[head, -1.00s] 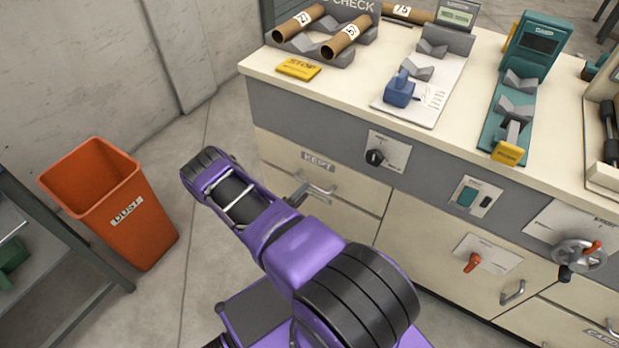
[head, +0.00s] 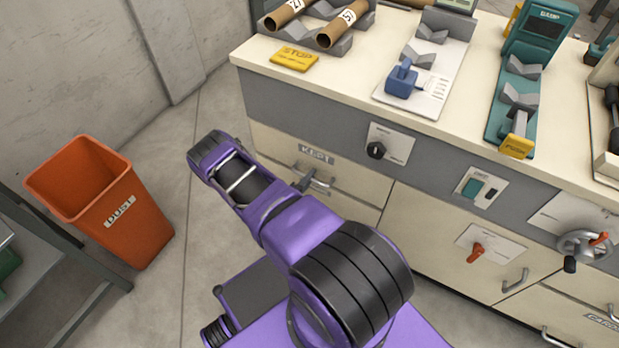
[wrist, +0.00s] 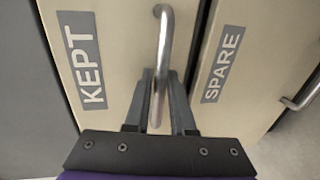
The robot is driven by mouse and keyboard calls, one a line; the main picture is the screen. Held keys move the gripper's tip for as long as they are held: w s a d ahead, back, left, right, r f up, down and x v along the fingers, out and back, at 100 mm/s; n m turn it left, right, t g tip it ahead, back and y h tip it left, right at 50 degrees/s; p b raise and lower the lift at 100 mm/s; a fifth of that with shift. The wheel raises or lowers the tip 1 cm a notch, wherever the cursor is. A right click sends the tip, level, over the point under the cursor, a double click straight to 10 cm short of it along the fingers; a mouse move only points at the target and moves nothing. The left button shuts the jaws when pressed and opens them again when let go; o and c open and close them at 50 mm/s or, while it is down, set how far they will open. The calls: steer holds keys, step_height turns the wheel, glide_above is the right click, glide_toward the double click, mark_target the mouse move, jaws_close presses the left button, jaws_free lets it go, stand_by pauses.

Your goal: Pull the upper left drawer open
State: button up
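The upper left drawer, labelled KEPT, has a cream front (head: 275,148) below the counter's grey band in the head view and looks closed. Its front also fills the left of the wrist view (wrist: 115,60). Its metal bar handle (wrist: 164,30) runs upright there; it also shows in the head view (head: 321,184). My gripper (wrist: 160,85) has one finger on each side of the bar, both close against it, and looks shut on it. In the head view my gripper (head: 304,183) is at the handle, and my arm hides part of the drawer area.
A drawer labelled SPARE (wrist: 225,60) lies beside the KEPT front in the wrist view. An orange DUST bin (head: 128,225) stands on the floor at left, near a grey table (head: 50,270). A knob (head: 375,150) sits right of the handle. Floor between bin and cabinet is clear.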

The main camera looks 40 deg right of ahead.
jaws_close()
steer(key=shift+w, duration=0.15)
stand_by(0.9)
